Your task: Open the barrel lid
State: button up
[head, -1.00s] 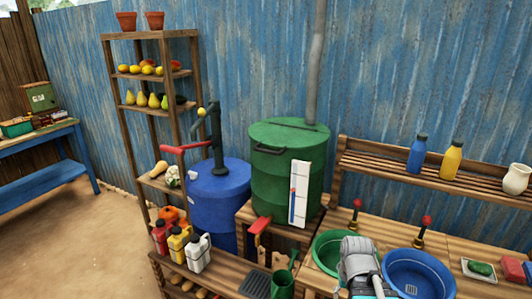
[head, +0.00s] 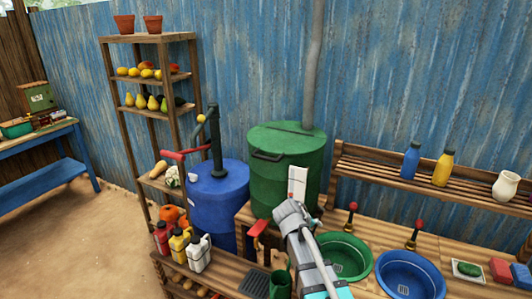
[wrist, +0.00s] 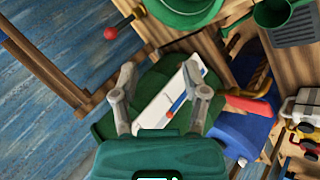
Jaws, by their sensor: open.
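The green barrel (head: 272,185) stands on a wooden bench against the blue wall. Its lid (head: 290,137) lies flat and closed on top, with a dark handle (head: 267,156) at the front left rim. A white gauge strip (head: 297,180) is on the barrel's front. My gripper (head: 290,208) is in front of the barrel, below the lid, and covers the lower gauge. In the wrist view my gripper's two fingers (wrist: 166,82) are spread, with the green barrel (wrist: 103,128) and gauge (wrist: 170,97) beyond them.
A blue barrel (head: 219,195) with a hand pump stands left of the green one. A red tap (head: 258,228) is at the bench edge. Green (head: 345,258) and blue basins (head: 408,277) are at right. A slatted shelf with bottles (head: 410,160) is behind. A stovepipe rises behind the barrel.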

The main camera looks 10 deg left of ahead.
jog(key=w+a+r+n+t+p, duration=0.3)
jog(key=w+a+r+n+t, duration=0.1)
jog(key=w+a+r, duration=0.6)
jog(key=n+t+p, duration=0.2)
jog(key=n+t, duration=0.2)
jog(key=t, duration=0.1)
send_near(265, 159)
jog(key=s+r, duration=0.1)
jog(key=s, duration=0.2)
jog(key=shift+a+r+y, duration=0.1)
jog(key=shift+a+y, duration=0.2)
jog(key=shift+a, duration=0.15)
jog(key=shift+w, duration=0.1)
jog(key=b+x, duration=0.1)
jog(key=x, duration=0.6)
jog(key=b+x, duration=0.1)
jog(key=x, duration=0.5)
jog(key=shift+w+d+f+b, duration=0.2)
jog(key=shift+w+f+b, duration=0.05)
jog(key=shift+f+b, duration=0.05)
grip_shut()
